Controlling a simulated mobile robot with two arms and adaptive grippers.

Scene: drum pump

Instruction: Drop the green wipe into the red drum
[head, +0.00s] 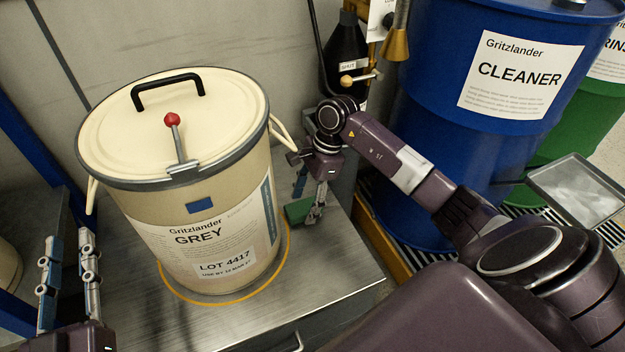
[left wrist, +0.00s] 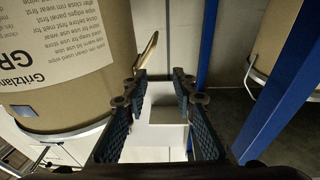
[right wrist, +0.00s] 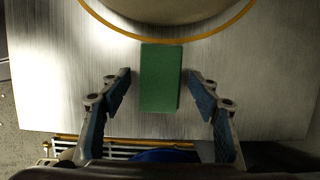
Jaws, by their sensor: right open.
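The green wipe (head: 298,210) is a flat green block on the metal bench, right of the cream GREY drum. It also shows in the right wrist view (right wrist: 160,77). My right gripper (head: 309,203) is low over the bench at the wipe. In the right wrist view its open fingers lie on either side of the wipe, with gaps between; I cannot tell their exact height. My left gripper (head: 69,248) is open and empty, left of the cream drum; it also shows in the left wrist view (left wrist: 159,76). No red drum is in view.
The cream GREY drum (head: 185,222) has a closed lid with a black handle and red-knobbed lever. It stands inside a yellow ring on the bench (head: 325,275). A blue CLEANER drum (head: 450,40), a green drum (head: 570,130) and a metal tray (head: 580,190) are at right.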

